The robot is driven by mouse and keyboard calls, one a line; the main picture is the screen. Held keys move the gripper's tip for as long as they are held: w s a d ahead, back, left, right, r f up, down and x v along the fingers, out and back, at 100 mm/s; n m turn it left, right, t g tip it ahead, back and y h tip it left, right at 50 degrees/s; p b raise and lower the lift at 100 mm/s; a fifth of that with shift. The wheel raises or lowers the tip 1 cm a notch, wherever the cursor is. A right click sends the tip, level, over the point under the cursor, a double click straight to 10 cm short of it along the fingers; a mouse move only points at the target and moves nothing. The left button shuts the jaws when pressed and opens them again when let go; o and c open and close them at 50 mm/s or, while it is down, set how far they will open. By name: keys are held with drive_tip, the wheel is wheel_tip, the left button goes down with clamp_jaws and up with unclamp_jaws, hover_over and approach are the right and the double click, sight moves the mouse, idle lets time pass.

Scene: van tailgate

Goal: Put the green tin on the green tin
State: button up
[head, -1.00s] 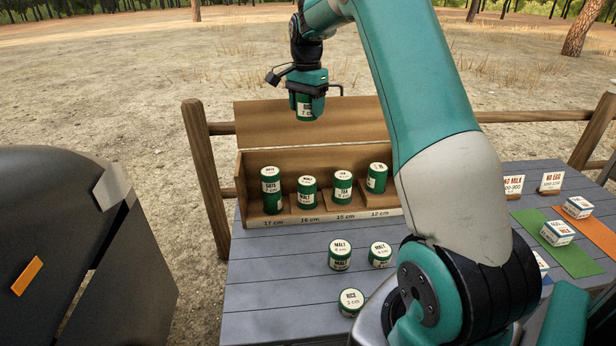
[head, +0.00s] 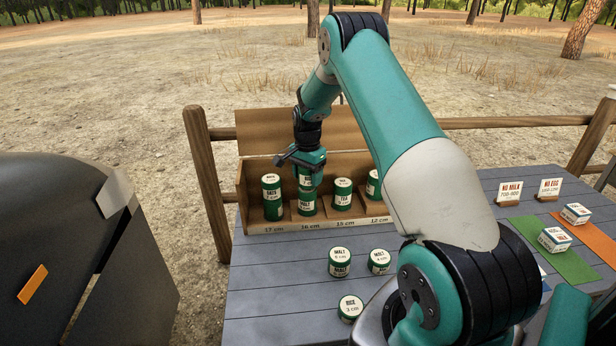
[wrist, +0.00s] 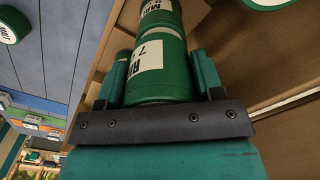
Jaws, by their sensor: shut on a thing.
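My gripper (head: 306,162) is shut on a green tin (wrist: 155,75) with a white label, part of which reads 7. In the wrist view both fingers are against its sides. In the head view the held tin is upright over the green MALT tin (head: 307,207) in the 16 cm bay of the wooden rack. The MALT tin also shows just beyond the held tin in the wrist view (wrist: 160,18), in line with it. I cannot tell whether the two tins touch. The gripper partly hides the held tin in the head view.
The rack (head: 340,222) has green tins in its other bays: a tall stack (head: 272,198) left, a TEA tin (head: 342,195) right. Loose tins stand in front, including MALT (head: 340,262) and RICE (head: 350,308). Small boxes (head: 554,239) and signs are at right.

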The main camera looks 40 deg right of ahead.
drive_tip(key=shift+f, duration=0.55)
drive_tip(key=shift+f, duration=0.2)
drive_tip(key=o, duration=1)
drive_tip(key=shift+r, duration=0.2)
